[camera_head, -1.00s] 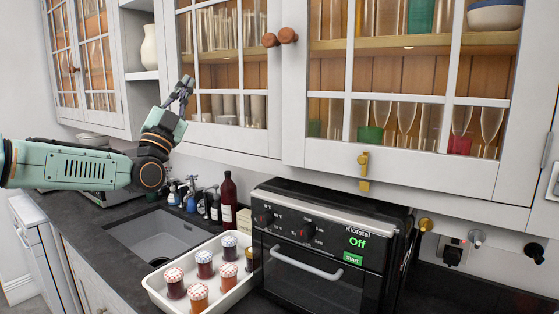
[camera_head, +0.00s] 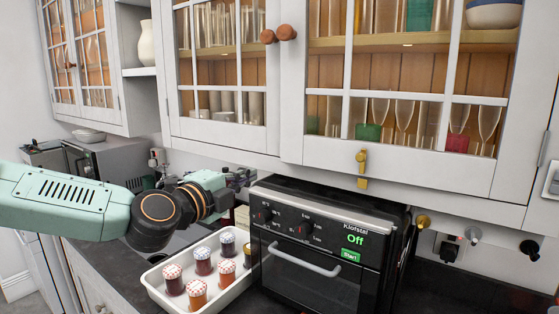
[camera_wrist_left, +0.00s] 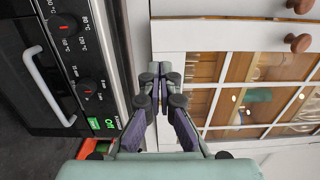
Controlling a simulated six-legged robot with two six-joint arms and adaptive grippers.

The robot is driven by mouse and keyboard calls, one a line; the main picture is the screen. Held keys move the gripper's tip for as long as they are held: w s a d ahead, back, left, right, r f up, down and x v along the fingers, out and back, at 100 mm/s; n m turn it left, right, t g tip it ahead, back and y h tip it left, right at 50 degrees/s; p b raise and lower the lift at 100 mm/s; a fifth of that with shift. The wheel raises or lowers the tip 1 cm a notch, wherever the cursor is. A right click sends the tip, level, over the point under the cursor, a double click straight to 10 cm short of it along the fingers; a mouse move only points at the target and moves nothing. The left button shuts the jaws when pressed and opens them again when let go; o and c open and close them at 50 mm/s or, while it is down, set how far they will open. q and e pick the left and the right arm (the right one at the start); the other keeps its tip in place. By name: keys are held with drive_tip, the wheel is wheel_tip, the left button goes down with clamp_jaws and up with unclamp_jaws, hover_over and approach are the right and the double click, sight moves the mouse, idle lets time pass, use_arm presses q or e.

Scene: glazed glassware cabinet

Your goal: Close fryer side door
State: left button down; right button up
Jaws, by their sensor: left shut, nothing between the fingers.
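The fryer (camera_head: 325,240) is a black box on the counter under the wall cabinets. Its front has knobs, a bar handle (camera_head: 307,262) and a green display reading "Off" and "Start". The front panel looks shut; I cannot make out a side door. In the left wrist view the fryer (camera_wrist_left: 60,80) fills the left side, turned sideways. My left gripper (camera_head: 246,178) is by the fryer's upper left corner, below the cabinet. Its fingers (camera_wrist_left: 158,72) are together and empty in the wrist view, beside the fryer's top edge. My right gripper is not in view.
A white tray (camera_head: 158,292) of several lidded jars stands left of the fryer, below my left arm. The glazed cabinet (camera_head: 400,165) hangs close above. Wall hooks (camera_head: 473,235) are at the right.

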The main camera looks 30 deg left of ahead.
use_arm(q)
drive_tip(key=b, duration=0.1)
approach(287, 155)
drive_tip(key=w, duration=0.4)
drive_tip(key=w+p, duration=0.1)
drive_tip(key=shift+d+f, duration=0.15)
drive_tip(key=shift+d, duration=0.15)
drive_tip(key=shift+w, duration=0.5)
drive_tip(key=shift+w+a+f, duration=0.1)
drive_tip(key=shift+w+f, duration=0.2)
drive_tip(key=shift+w, duration=0.35)
drive_tip(key=shift+s+r, duration=0.15)
drive_tip(key=shift+s, duration=0.15)
drive_tip(key=shift+w, duration=0.1)
drive_tip(key=w+b, duration=0.1)
drive_tip(key=w, duration=0.3)
drive_tip(key=shift+s+r, duration=0.1)
drive_tip(key=shift+r, duration=0.15)
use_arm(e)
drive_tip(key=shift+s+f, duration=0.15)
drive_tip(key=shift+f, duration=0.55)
